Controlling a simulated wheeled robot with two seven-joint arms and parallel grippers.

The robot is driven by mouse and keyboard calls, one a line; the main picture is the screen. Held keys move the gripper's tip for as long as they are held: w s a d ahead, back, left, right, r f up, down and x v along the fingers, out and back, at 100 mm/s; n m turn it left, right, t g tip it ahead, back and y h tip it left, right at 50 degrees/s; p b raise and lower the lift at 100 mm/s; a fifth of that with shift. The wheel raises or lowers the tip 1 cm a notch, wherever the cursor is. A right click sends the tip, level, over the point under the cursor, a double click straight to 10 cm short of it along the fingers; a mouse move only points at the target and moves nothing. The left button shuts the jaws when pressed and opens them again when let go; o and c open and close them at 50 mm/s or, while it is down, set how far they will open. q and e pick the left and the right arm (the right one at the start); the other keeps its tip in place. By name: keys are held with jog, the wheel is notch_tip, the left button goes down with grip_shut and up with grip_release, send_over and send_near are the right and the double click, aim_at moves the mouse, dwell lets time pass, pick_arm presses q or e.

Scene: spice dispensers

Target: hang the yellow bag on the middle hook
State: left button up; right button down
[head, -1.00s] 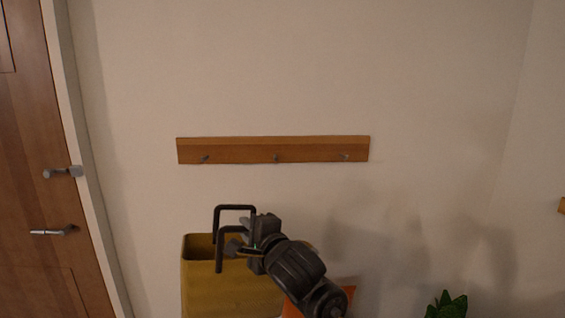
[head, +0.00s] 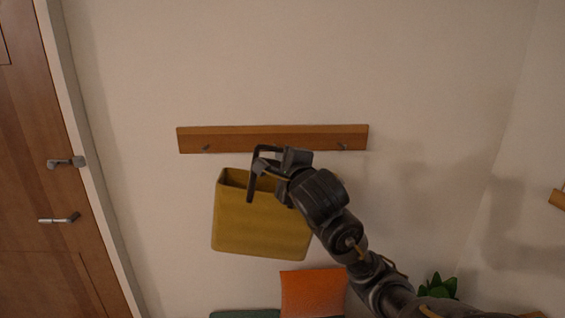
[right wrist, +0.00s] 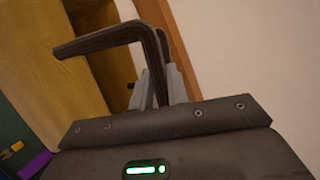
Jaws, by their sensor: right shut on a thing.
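The yellow bag (head: 255,222) hangs from my right gripper (head: 274,166) in the head view, tilted a little, with its open top just below the wooden hook rail (head: 240,138). The gripper is shut on the bag's dark handle (head: 251,186); the handle (right wrist: 110,40) also shows large in the right wrist view, between the grey fingers (right wrist: 160,85). The left hook (head: 206,148) and right hook (head: 343,146) show on the rail. The middle hook is hidden behind my gripper and the handle. I cannot tell whether the handle touches it. My left gripper is not in view.
A wooden door (head: 50,180) with metal handles stands at the left. An orange cushion (head: 313,292) and a green plant (head: 438,286) are below, near my right arm. The wall above the rail is clear.

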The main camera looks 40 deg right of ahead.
aim_at(276, 150)
jog(key=w+d+p, duration=0.1)
jog(key=w+p, duration=0.1)
jog(key=w+d+p, duration=0.4)
jog(key=shift+w+d+f, duration=0.2)
jog(key=shift+w+f, duration=0.15)
jog(key=shift+w, duration=0.05)
jog(key=shift+w+d+f+b, duration=0.1)
jog(key=shift+w+f+b, duration=0.15)
jog(key=shift+f, duration=0.15)
jog(key=shift+w+d+f+b, duration=0.1)
jog(key=shift+f+b, duration=0.1)
jog(key=shift+f, duration=0.2)
dwell(0.6)
